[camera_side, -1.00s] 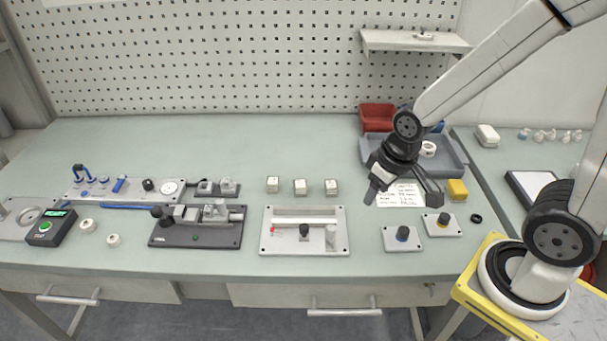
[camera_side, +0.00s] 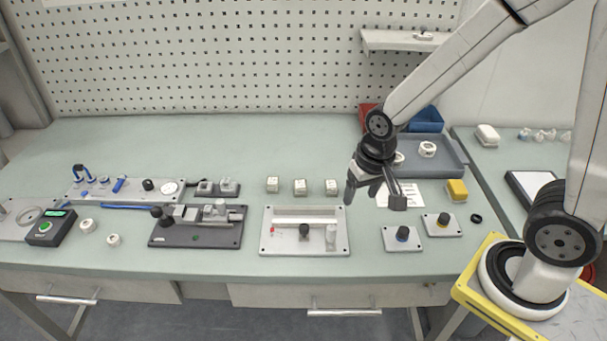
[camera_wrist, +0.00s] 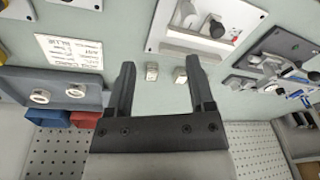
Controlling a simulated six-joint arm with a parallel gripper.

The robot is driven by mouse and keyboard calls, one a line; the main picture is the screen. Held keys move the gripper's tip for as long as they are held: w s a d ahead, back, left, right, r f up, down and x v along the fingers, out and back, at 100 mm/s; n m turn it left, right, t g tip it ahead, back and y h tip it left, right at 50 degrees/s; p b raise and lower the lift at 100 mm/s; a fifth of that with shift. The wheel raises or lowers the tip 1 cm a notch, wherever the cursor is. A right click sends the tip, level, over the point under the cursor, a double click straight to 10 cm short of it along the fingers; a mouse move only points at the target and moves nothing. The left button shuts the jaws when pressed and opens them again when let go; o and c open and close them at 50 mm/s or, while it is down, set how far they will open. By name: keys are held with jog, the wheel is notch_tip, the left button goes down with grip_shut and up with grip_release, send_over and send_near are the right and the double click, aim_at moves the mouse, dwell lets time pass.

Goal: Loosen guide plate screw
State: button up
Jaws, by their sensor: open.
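A light grey fixture plate (camera_side: 275,246) lies near the front of the bench, with a long slot, a black knob screw (camera_side: 304,231), a small red part and a white cylinder (camera_side: 331,236) on it. I take this black knob as the guide plate screw, though I cannot tell for certain. In the wrist view the plate is at the top, with the black knob (camera_wrist: 215,28) right of the fingers. My gripper (camera_side: 374,196) is open and empty, in the air to the right of and behind the plate, apart from the knob. It also shows in the wrist view (camera_wrist: 158,68).
Small white blocks (camera_side: 301,186) stand behind the plate. A dark fixture (camera_side: 196,237) sits left of it. Two small plates with knobs (camera_side: 403,245) (camera_side: 443,231), a yellow block (camera_side: 457,190) and a grey tray (camera_side: 450,150) with rings are on the right.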

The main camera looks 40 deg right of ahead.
aim_at(331, 228)
jog(key=shift+w+a+f+m+g, duration=0.25)
jog(key=shift+w+a+f+m, duration=0.3)
jog(key=shift+m, duration=0.6)
jog(key=shift+w+a+f+m+g, duration=0.35)
jog(key=shift+w+a+m, duration=0.4)
jog(key=shift+m, duration=0.45)
jog(key=shift+w+a+f+m+g, duration=0.2)
jog(key=shift+w+a+f+m, duration=0.4)
jog(key=shift+m, duration=0.55)
jog(key=shift+s+a, duration=0.1)
jog(key=shift+f, duration=3.8)
grip_shut()
